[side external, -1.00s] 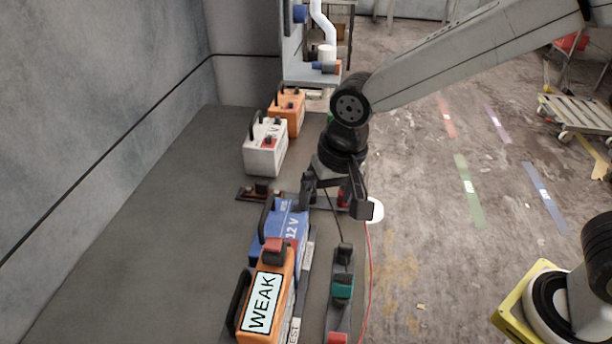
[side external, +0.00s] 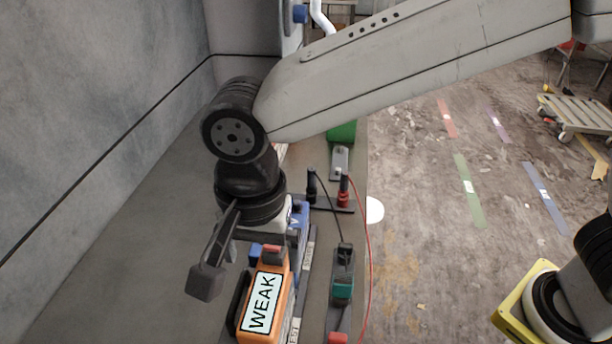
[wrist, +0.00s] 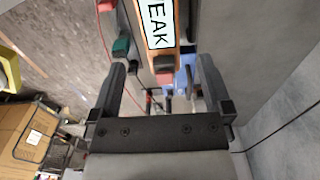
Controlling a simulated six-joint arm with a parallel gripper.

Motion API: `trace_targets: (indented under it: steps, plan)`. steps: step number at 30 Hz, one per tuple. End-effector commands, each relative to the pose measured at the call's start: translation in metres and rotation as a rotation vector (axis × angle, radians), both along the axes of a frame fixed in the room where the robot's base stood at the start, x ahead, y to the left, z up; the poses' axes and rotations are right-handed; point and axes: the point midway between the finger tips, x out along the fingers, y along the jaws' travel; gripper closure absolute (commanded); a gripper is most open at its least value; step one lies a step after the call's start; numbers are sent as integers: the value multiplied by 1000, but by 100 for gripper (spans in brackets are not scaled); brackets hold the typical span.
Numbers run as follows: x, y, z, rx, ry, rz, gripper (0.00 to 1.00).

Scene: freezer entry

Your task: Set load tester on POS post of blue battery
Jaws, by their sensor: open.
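The blue battery (side external: 302,215) is mostly hidden behind my gripper in the side view; part of it shows between my fingers in the wrist view (wrist: 184,78). Its POS post cannot be made out. An orange box (side external: 280,325) marked WEAK, with a red cap and black handle, stands in front of it. The box also shows in the wrist view (wrist: 142,40), its red cap between the finger lines. Whether this box is the load tester, I cannot tell. My gripper (side external: 232,268) is open and empty, above the bench by the blue battery and the orange box's far end.
A holder with a black clip (side external: 311,187) and a red clip (side external: 343,192) stands right of the blue battery, trailing cables. A black block with a teal part (side external: 342,290) lies right of the orange box. A wall bounds the left; the bench's left side is clear.

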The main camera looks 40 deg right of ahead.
Motion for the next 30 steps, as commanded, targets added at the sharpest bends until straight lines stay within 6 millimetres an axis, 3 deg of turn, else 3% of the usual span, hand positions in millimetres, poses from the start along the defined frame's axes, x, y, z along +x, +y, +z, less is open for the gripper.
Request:
trace_targets:
  steps: [10, 20, 30]
  plan:
    - [0, -1, -23, -1, 1, 1, 0]
    - [1, -1, -30, -1, 1, 1, 0]
    - [3, -4, -65, -1, 1, 1, 0]
